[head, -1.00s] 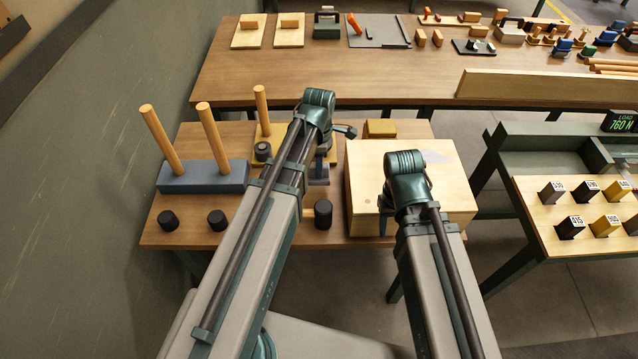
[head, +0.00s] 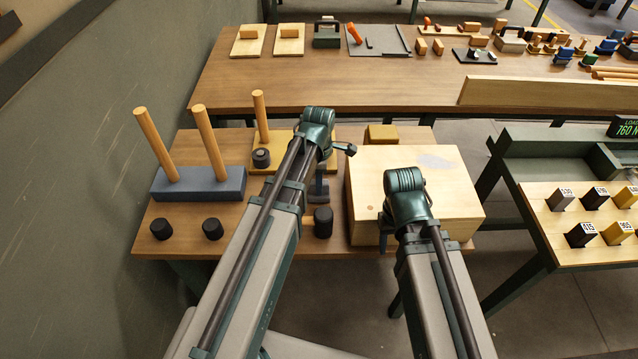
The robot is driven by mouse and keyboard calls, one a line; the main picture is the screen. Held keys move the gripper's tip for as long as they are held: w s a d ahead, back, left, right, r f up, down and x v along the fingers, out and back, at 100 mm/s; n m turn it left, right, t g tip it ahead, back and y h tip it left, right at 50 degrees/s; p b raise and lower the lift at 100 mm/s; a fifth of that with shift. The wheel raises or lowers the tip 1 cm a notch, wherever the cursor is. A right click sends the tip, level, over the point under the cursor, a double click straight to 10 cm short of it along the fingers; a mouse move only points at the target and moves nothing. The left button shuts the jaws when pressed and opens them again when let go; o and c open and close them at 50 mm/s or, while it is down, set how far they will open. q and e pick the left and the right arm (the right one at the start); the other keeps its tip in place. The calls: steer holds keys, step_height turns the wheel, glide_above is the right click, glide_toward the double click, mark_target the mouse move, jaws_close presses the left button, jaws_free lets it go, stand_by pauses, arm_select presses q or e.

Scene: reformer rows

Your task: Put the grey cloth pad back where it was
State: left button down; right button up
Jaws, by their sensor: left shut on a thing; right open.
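A flat pale grey patch (head: 437,160) lies on top of the light wooden box (head: 452,190); it may be the grey cloth pad, but I cannot tell if it is cloth or a mark. My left gripper (head: 319,188) points down over the brown table, left of the box. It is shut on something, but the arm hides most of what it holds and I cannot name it. My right gripper (head: 388,232) is at the near left part of the box, below the patch in the picture. It is open, with its fingertips mostly hidden by its wrist.
A blue-grey block (head: 198,185) with two tall pegs and a yellow board (head: 322,134) with one peg stand on the table. Black cylinders (head: 212,229) lie near its front. A yellow block (head: 381,134) is behind the box. A longer bench (head: 300,77) stands behind.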

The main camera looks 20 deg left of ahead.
arm_select(q)
steer(key=c, duration=0.6)
jaws_free()
step_height(320, 180, up, 12)
steer(key=p, duration=1.3)
steer(key=s+d+m, duration=0.5)
steer(key=s+m, duration=0.2)
steer(key=m, duration=0.5)
steer(key=s+d+m+y, duration=0.1)
steer(key=s+d+m, duration=0.4)
steer(key=m, duration=0.8)
steer(key=shift+s+d+r+b, duration=0.2)
steer(key=shift+s+b, duration=0.1)
steer(key=shift+s, duration=0.85)
